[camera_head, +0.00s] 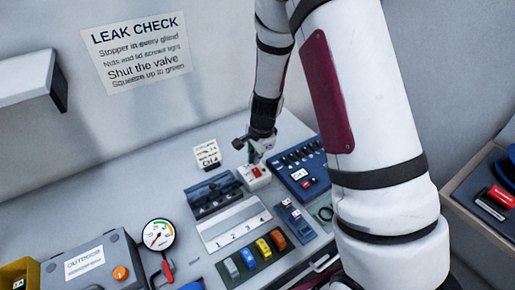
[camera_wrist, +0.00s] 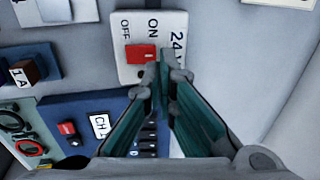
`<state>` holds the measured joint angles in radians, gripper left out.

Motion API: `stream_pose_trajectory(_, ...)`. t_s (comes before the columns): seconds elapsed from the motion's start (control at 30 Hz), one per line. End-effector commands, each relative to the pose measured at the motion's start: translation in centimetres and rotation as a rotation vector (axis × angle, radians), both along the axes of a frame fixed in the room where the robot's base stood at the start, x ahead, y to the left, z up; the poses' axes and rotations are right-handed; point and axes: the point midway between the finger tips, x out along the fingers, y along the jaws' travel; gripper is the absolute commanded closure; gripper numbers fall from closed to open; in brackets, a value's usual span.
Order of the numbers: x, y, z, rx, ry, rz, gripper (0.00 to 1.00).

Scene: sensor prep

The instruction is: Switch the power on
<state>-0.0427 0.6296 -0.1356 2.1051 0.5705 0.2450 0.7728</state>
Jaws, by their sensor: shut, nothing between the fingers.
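The power switch is a red rocker (camera_wrist: 140,53) on a white box (camera_wrist: 130,75) marked OFF, ON and 24 V in the wrist view. In that view OFF is to the left and ON to the right. In the head view the white box (camera_head: 257,183) with its red rocker (camera_head: 256,171) sits at the back of the bench. My gripper (camera_wrist: 168,78) is shut and empty, its tips beside the rocker's right, ON-side end. I cannot tell whether they touch it. In the head view my gripper (camera_head: 259,156) is just over the box. Which way the rocker is tipped is unclear.
A blue panel (camera_head: 291,185) marked CH 1 stands right beside the box. Left of it are a dark rack (camera_head: 212,190), a numbered plate (camera_head: 234,223) and a tray of coloured parts. A gauge (camera_head: 158,234) and a grey OUTDOOR case (camera_head: 100,262) lie farther left.

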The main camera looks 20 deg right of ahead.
Motion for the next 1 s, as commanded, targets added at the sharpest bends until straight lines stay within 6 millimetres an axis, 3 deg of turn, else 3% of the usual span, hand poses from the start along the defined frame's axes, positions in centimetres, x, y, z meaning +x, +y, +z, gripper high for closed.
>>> stream_pose_trajectory(0.23,0.4,0.1,-2.0,0.001,0.001,-0.001,1.0)
stream_pose_trajectory(0.67,0.5,0.2,-2.3,0.0,0.003,0.0,1.0)
stream_pose_trajectory(1.0,1.2,0.3,-3.4,-0.023,0.106,0.004,1.0)
